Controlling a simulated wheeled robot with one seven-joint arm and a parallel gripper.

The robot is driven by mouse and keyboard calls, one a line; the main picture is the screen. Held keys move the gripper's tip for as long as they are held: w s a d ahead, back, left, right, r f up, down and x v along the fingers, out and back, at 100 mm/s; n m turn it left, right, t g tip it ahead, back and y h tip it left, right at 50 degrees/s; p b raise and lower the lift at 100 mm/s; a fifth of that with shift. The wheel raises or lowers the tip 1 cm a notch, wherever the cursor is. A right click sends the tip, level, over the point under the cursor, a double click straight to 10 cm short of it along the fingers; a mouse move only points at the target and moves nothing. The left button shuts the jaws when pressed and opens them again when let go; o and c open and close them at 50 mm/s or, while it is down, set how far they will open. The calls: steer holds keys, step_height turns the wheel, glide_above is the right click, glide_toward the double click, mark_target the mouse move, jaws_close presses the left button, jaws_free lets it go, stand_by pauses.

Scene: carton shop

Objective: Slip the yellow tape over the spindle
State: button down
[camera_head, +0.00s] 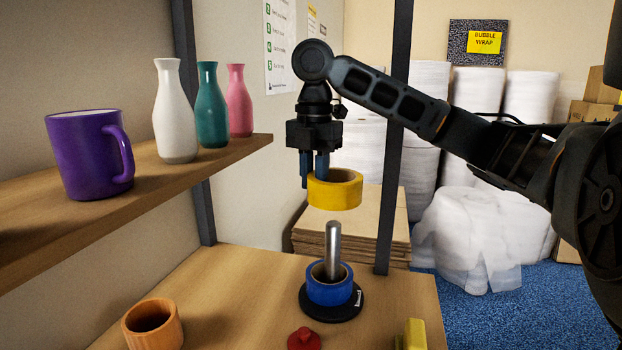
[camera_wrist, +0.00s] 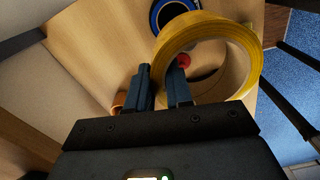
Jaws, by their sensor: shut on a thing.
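The yellow tape (camera_head: 336,193) is a roll held in the air by its left side in my gripper (camera_head: 314,172). My gripper is shut on the roll's wall, and the roll hangs about level. In the wrist view the yellow tape (camera_wrist: 243,48) shows to the right of the fingers (camera_wrist: 165,75). The spindle (camera_head: 333,245) is an upright metal rod on a round black base (camera_head: 313,308). It stands below the yellow tape, with a clear gap to it. A blue tape roll (camera_head: 330,292) sits around the spindle's foot.
On the table (camera_head: 235,285) are an orange wooden cup (camera_head: 168,330), a red knob-like piece (camera_head: 303,340) and a yellow block (camera_head: 414,334). A shelf (camera_head: 225,150) at left holds a purple mug (camera_head: 80,160) and white, teal and pink bottles. A dark post (camera_head: 394,130) rises behind the spindle.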

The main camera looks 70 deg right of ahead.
steer(key=shift+f+b, duration=1.6)
steer(key=shift+f, duration=0.45)
steer(key=shift+s+a+f+b, duration=0.1)
steer(key=shift+f+b, duration=1.7)
steer(key=shift+f, duration=1.45)
steer(key=shift+a+f+b, duration=0.1)
steer(key=shift+f+b, duration=1.65)
steer(key=shift+f, duration=1.8)
steer(key=shift+d+b, duration=0.1)
steer(key=shift+b, duration=0.2)
steer(key=c, duration=0.9)
jaws_free()
steer(key=shift+s, duration=0.1)
steer(key=shift+c, duration=0.2)
step_height(320, 180, up, 11)
steer(key=p, duration=1)
steer(key=shift+w+f, duration=0.2)
